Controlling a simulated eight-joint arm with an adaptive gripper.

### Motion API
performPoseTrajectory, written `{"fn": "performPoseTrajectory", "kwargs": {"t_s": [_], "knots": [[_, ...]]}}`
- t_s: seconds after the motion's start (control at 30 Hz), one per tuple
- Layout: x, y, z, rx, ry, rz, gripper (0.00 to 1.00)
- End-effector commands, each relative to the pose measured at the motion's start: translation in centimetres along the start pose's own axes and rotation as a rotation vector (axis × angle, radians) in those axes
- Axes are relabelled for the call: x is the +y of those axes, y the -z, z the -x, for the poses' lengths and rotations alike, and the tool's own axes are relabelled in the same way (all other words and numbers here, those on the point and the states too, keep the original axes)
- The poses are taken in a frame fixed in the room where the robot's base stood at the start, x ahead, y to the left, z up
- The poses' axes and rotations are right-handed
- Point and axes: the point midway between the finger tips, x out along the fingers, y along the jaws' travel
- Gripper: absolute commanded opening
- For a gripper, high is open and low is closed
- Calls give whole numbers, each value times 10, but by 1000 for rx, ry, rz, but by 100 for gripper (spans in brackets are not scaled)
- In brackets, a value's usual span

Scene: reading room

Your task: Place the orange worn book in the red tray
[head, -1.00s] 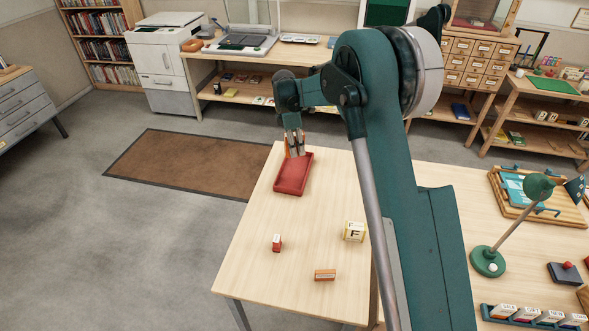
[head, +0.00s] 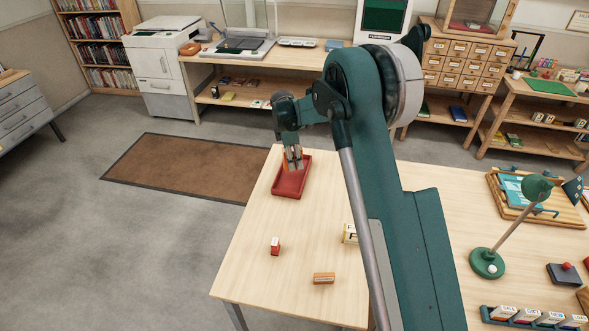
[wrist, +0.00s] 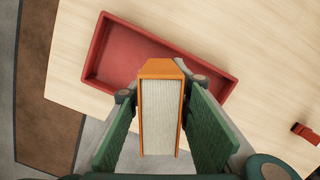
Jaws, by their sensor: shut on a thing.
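The orange book (wrist: 160,112) is upright between the two green finger pads of my gripper (wrist: 162,92) in the wrist view, its pale page edges facing the camera. My gripper is shut on it. The red tray (wrist: 186,75) lies beyond the book, which hides part of its wall and floor. In the head view my gripper (head: 293,164) points down at the far end of the red tray (head: 288,195), and only a sliver of the book shows. The tray looks empty where visible. I cannot tell whether the book touches it.
A small red block (head: 275,245), an orange-brown block (head: 324,278) and a lettered cube (head: 349,234) stand on the pale table (head: 255,270). The cube is partly hidden by my arm. A green lamp (head: 487,263) stands at the right. The table's left edge is close to the tray.

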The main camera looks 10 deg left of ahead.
Motion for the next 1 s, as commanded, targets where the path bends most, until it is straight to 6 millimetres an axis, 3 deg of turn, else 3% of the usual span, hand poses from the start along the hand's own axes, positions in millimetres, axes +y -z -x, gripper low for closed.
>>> {"fn": "performPoseTrajectory", "kwargs": {"t_s": [0.5,0.97,1.0], "knots": [[0,5,-36,0,0,0,6],[0,6,-41,0,0,0,6],[0,6,-41,0,0,0,24]]}}
